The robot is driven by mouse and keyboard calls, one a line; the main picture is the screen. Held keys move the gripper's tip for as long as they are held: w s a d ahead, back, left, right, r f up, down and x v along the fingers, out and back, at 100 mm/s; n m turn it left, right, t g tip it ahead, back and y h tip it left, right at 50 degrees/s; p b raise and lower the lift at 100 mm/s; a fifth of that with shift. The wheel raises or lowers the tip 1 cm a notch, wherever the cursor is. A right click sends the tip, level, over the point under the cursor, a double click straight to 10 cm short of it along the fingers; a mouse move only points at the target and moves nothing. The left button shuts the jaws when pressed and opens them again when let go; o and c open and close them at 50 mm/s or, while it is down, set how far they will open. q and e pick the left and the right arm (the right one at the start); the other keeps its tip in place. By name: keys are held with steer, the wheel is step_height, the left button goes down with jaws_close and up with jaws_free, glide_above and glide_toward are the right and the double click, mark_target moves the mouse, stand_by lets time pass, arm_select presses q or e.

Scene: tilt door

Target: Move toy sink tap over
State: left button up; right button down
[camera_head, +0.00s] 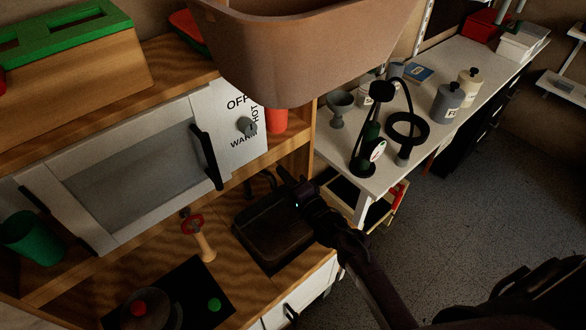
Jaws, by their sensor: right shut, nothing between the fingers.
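The toy sink (262,250) is a dark square basin set in the wooden counter, in the lower middle of the head view. The dark curved tap (262,178) rises behind the basin's back edge and is hard to make out in the shadow. My right gripper (287,179) reaches in from the lower right over the sink's right side. It is shut and empty, and its tips are just right of the tap; I cannot tell whether they touch it. My left gripper is not in view.
A brown bin-like shape (300,50) hangs across the top. The white toy oven door (135,165) with a black handle is to the left, beside the knob panel (228,115). A white table (430,120) with canisters stands right. Grey floor (480,190) is open.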

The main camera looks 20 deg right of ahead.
mark_target(268, 177)
steer(key=shift+s+a+f, duration=0.1)
steer(key=shift+a, duration=0.1)
steer(key=s+a+p, duration=0.2)
steer(key=a, duration=0.1)
stand_by(0.5)
